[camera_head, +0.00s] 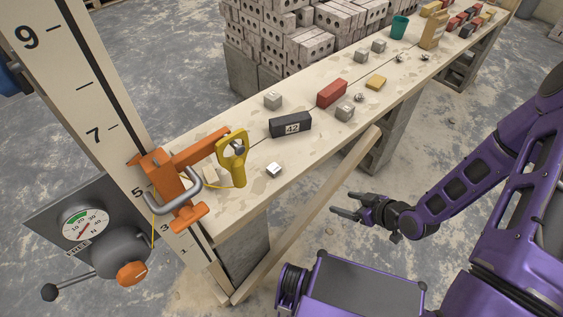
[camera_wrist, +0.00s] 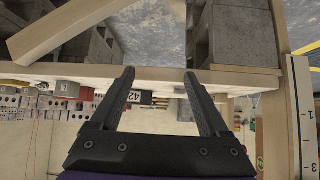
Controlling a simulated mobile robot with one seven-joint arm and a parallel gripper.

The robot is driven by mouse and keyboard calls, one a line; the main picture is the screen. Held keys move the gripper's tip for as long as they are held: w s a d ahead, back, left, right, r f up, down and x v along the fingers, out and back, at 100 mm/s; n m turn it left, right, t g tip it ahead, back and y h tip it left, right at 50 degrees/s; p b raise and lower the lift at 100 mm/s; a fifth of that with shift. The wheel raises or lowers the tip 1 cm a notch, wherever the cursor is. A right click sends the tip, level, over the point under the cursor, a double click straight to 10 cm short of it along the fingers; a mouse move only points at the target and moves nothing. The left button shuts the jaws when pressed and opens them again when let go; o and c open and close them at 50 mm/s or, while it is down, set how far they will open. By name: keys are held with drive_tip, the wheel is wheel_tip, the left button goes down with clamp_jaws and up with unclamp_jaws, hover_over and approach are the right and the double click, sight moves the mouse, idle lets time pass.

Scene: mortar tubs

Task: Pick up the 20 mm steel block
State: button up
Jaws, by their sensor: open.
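A small shiny steel block (camera_head: 275,170) sits on the plank bench top (camera_head: 225,209), near its front edge, in the head view. It is right of the yellow hook piece and in front of the black block marked 42. My gripper (camera_head: 340,204) is open and empty, in the air off the bench's front side, to the right of and apart from the steel block. In the wrist view my gripper (camera_wrist: 160,75) shows two spread fingers with nothing between them, and the view looks upside down. I cannot clearly make out the steel block there.
The black block (camera_head: 290,125), a red brick (camera_head: 332,93) and grey cubes (camera_head: 272,100) stand farther along the bench. An orange clamp (camera_head: 172,185) with a yellow hook piece (camera_head: 232,160) is at the left end, by a tall scale board (camera_head: 85,90). A slanted brace (camera_head: 310,215) runs below the bench.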

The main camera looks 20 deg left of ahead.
drive_tip(key=s+a+r+n+y, duration=0.1)
drive_tip(key=a+r+y, duration=0.3)
drive_tip(key=a, duration=0.4)
drive_tip(key=b, duration=0.1)
approach(275, 168)
drive_tip(key=a+f, duration=0.1)
drive_tip(key=a, duration=0.1)
drive_tip(key=shift+t, duration=0.4)
drive_tip(key=shift+b+x, duration=0.55)
drive_tip(key=shift+x, duration=2.55)
drive_tip(key=shift+w+d+f, duration=0.1)
clamp_jaws()
